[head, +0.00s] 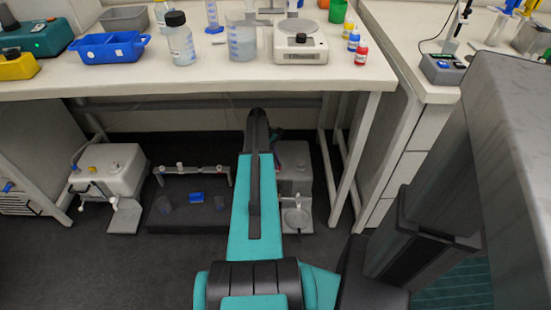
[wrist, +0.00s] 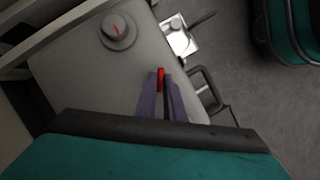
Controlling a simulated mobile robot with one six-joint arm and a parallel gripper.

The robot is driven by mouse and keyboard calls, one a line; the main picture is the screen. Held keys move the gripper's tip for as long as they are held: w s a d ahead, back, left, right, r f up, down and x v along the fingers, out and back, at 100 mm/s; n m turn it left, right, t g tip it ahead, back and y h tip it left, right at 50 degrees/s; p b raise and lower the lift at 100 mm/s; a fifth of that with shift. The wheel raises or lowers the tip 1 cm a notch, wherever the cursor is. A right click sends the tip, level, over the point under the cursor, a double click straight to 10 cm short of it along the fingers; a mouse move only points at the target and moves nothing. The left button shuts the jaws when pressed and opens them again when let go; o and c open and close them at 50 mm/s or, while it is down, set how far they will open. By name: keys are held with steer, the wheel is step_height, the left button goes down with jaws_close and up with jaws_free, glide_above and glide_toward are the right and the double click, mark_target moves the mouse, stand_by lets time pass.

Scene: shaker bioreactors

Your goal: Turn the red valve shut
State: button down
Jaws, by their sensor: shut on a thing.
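The red valve (wrist: 161,75) shows in the wrist view as a small red handle on the near right part of a pale grey unit (wrist: 75,70). My gripper (wrist: 161,88), with two purple-grey fingers, is shut on the red valve. The fingers hide the valve's lower part, so its exact angle is hard to tell. In the head view the unit (head: 296,180) stands on the floor under the bench, partly behind my teal arm. The valve and fingertips are mostly hidden there.
A round knob (wrist: 117,28) with a red mark sits on the unit. A metal plate (wrist: 180,40) and a dark bracket (wrist: 205,88) lie beside it. A dark shaker platform (head: 180,212) and another pale unit (head: 108,170) stand left. The bench (head: 190,80) is overhead; its legs stand right.

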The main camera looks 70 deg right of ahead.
steer(key=m+p, duration=0.1)
steer(key=m, duration=0.1)
steer(key=m+t+y+p, duration=0.1)
steer(key=m, duration=0.1)
steer(key=m+y+p, duration=0.1)
steer(key=m+p, duration=0.1)
steer(key=shift+s+d+r+m, duration=0.1)
steer(key=shift+d+r+m, duration=0.05)
steer(key=shift+d+m, duration=0.15)
steer(key=shift+s+a+m+t+y+p, duration=0.1)
steer(key=shift+m+t+y+p, duration=0.25)
steer(key=shift+m, duration=0.65)
steer(key=shift+m+t+y+p, duration=0.15)
steer(key=shift+m+t+p, duration=0.25)
steer(key=shift+m, duration=0.6)
steer(key=c, duration=1.9)
jaws_free()
steer(key=shift+o, duration=0.2)
steer(key=shift+d+r, duration=0.3)
steer(key=shift+r, duration=0.2)
steer(key=v, duration=1.2)
steer(key=shift+r, duration=0.2)
